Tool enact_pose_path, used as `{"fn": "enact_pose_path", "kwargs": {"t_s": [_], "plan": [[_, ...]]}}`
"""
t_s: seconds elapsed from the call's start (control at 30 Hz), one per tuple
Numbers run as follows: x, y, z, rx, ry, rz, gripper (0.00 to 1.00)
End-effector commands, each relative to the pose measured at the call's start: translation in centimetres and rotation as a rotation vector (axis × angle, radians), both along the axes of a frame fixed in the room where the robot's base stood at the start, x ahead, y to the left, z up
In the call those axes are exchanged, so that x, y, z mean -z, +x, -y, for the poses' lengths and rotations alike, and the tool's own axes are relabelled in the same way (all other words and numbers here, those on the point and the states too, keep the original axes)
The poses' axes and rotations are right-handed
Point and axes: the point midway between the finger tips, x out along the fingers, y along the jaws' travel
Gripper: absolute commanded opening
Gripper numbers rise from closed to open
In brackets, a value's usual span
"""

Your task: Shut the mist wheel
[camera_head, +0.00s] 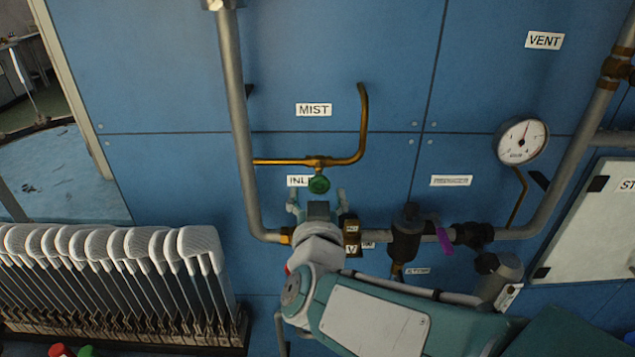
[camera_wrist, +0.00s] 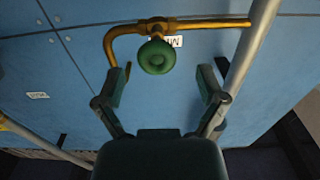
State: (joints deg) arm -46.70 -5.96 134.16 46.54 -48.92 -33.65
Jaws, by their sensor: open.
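The mist wheel (camera_head: 319,184) is a small green handwheel on a brass pipe (camera_head: 362,125), below a white MIST label (camera_head: 313,110) on the blue wall panel. In the wrist view the green wheel (camera_wrist: 157,57) shows between and slightly beyond my fingertips, a little nearer the left finger. My gripper (camera_head: 317,198) is open and empty, just below the wheel in the head view. Its two fingers (camera_wrist: 165,78) are spread wide in the wrist view, and neither appears to touch the wheel.
A grey vertical pipe (camera_head: 234,120) runs close left of the wheel and appears close to my right finger in the wrist view. A dark valve body with a purple lever (camera_head: 444,240) and a gauge (camera_head: 522,140) are to the right. White sock boards (camera_head: 110,270) stand lower left.

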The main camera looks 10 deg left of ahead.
Motion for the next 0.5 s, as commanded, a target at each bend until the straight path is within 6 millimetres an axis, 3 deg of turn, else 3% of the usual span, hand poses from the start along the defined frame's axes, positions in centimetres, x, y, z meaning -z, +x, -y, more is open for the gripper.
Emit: {"fn": "enact_pose_path", "kwargs": {"t_s": [0.2,0.5], "plan": [[0.0,2.8,-0.5,0.002,0.001,-0.001,0.9],[0.0,3.4,-0.7,0.0,0.001,-0.001,0.9]]}}
